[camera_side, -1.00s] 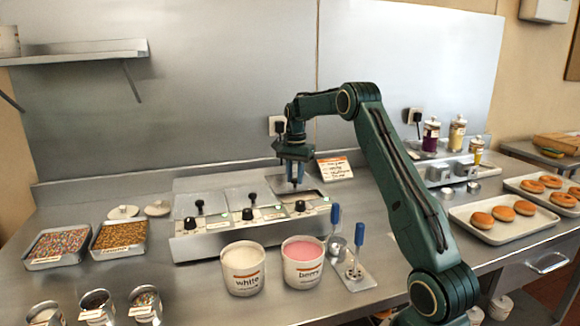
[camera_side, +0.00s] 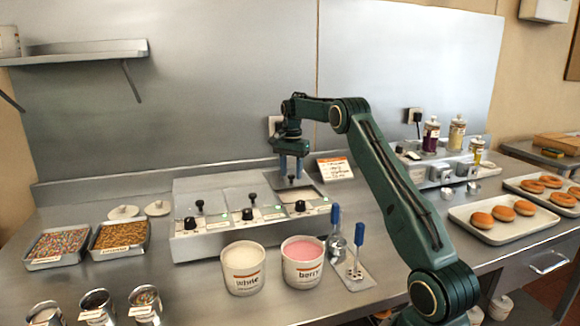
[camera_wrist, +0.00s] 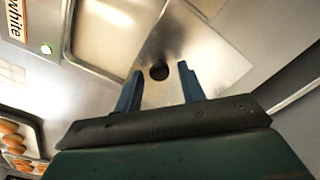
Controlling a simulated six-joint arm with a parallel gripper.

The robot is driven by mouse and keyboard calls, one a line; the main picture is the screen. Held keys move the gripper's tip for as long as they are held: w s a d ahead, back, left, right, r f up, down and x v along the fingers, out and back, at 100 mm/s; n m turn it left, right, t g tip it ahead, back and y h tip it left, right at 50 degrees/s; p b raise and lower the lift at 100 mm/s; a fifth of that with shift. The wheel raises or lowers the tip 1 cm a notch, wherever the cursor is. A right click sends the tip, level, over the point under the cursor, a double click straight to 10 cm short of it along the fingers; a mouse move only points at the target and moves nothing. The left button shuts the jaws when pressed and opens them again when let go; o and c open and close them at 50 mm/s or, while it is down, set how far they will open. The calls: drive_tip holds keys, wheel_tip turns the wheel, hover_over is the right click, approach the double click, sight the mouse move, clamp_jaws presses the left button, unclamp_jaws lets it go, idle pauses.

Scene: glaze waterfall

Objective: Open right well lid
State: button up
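The right well (camera_side: 303,196) of the glaze warmer is uncovered at its front, with pale cream showing inside; its opening also shows in the wrist view (camera_wrist: 108,30). Its metal lid (camera_wrist: 215,65) lies behind the opening. The lid's black knob (camera_side: 291,178) points up under my gripper (camera_side: 291,174). In the wrist view the dark round knob (camera_wrist: 159,72) sits just beyond and between my two blue fingertips (camera_wrist: 160,76). The fingers are apart, with visible space on both sides of the knob. My gripper is open and empty, just above the knob.
The middle lid (camera_side: 247,197) and left lid (camera_side: 199,208) cover their wells. White (camera_side: 243,280) and berry (camera_side: 303,273) tubs stand in front of the warmer. A label card (camera_side: 335,169) stands right of the lid. Blue-handled tools (camera_side: 358,240) stand at front right.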

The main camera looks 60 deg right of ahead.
drive_tip(key=shift+o, duration=0.2)
wheel_tip(320, 180, up, 12)
idle(1.2)
drive_tip(key=shift+f, duration=0.1)
drive_tip(key=shift+c, duration=0.2)
drive_tip(key=a+h, duration=0.4)
drive_tip(key=a, duration=0.2)
drive_tip(key=shift+r+h, duration=0.3)
drive_tip(key=shift+r, duration=0.1)
idle(0.4)
drive_tip(key=shift+f, duration=0.1)
drive_tip(key=shift+x, duration=6.8)
